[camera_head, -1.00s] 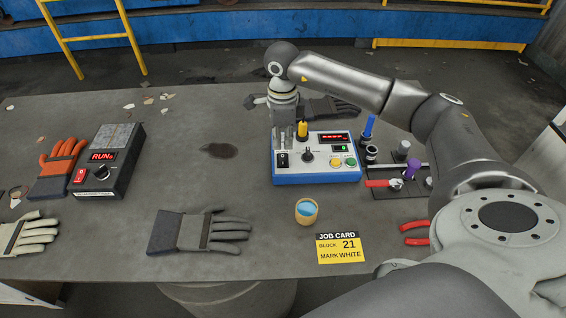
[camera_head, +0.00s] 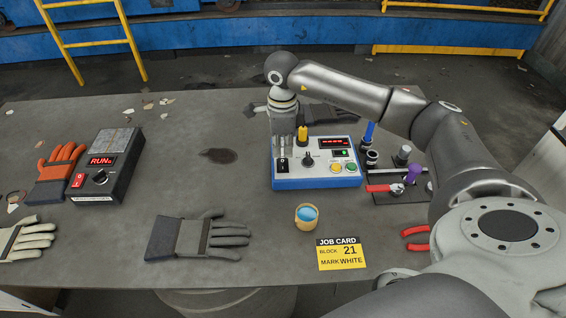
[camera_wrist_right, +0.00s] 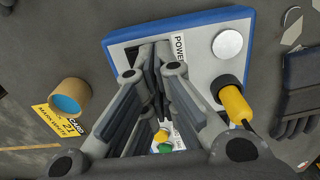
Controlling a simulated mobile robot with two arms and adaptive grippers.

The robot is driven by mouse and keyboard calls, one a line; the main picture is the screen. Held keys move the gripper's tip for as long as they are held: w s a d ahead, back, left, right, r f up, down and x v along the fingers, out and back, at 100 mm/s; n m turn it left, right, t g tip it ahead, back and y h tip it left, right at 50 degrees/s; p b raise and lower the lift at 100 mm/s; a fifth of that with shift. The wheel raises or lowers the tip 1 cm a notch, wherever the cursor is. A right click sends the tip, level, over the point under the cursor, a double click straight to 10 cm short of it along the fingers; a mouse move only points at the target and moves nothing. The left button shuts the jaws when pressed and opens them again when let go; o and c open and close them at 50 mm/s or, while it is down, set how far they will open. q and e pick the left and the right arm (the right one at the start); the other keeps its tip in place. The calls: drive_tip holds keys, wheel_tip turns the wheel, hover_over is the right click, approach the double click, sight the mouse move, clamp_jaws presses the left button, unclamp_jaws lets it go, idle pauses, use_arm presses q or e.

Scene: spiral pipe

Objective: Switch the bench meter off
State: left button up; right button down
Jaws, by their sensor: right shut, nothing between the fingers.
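The bench meter (camera_head: 316,182) is a white-topped box with a blue base, right of the table's middle. Its display (camera_head: 333,142) shows lit red marks. Its black rocker switch (camera_head: 283,166) is at the left of the top, beside a dark knob (camera_head: 308,159). My right gripper (camera_head: 282,151) points down just above and behind the switch; its fingers are together and hold nothing. In the right wrist view the fingers (camera_wrist_right: 160,60) cover the switch beside the "POWER" label (camera_wrist_right: 179,50); contact cannot be told. My left gripper is out of view.
A yellow plug (camera_head: 302,132) stands on the meter close to my fingers. A dark box (camera_head: 107,168) reading "RUN" with a red switch is at left. Gloves (camera_head: 200,237), a cup (camera_head: 306,216), a job card (camera_head: 341,254) and a tool rack (camera_head: 400,190) lie around.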

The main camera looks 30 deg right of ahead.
sight(282, 161)
drive_tip(key=shift+f+b, duration=0.9)
drive_tip(key=shift+f, duration=0.3)
idle(0.9)
drive_tip(key=shift+r, duration=0.1)
drive_tip(key=shift+r+p, duration=2.1)
drive_tip(key=shift+r, duration=1.4)
drive_tip(key=shift+f, duration=0.1)
